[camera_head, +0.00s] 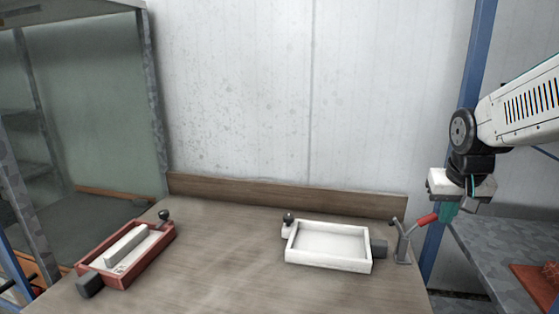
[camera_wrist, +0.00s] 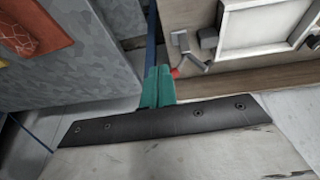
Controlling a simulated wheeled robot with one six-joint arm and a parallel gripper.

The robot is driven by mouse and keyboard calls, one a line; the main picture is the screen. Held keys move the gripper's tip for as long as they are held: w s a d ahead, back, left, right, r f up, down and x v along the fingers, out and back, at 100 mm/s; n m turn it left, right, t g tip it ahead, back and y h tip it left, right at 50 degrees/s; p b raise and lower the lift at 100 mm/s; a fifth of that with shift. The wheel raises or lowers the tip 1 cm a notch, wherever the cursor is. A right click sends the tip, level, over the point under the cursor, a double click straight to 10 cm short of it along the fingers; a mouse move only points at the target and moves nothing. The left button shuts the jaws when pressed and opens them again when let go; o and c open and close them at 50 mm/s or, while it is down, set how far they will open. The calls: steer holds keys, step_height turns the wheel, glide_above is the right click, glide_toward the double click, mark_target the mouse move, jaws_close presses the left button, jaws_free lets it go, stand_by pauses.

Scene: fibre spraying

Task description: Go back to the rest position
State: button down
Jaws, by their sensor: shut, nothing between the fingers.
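My gripper (camera_head: 447,209) is at the right of the head view, in the air beyond the wooden table's right edge. Its teal fingers, also in the wrist view (camera_wrist: 158,86), are shut together with nothing between them. A small grey stand (camera_head: 403,246) is at the table's right edge. A red-handled piece (camera_head: 426,220) sticks out from it towards my fingers. In the wrist view the red end (camera_wrist: 175,73) appears just beside the fingers, and I cannot tell whether they touch.
A white tray (camera_head: 290,254) stands on the wooden table (camera_head: 220,270). A red tray (camera_head: 153,262) with a pale block is at the left. A blue post (camera_head: 464,115) rises behind my arm. A grey table (camera_head: 495,250) with a red-orange object (camera_head: 541,284) is at the right.

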steer(key=s+a+n+g, duration=0.1)
steer(key=s+a, duration=0.5)
steer(key=s, duration=0.5)
steer(key=s+a+n+g+y, duration=0.1)
steer(key=s+a, duration=0.5)
steer(key=s, duration=0.6)
steer(key=shift+f+n+y, duration=0.15)
steer(key=shift+n+y, duration=0.15)
steer(key=shift+n, duration=0.3)
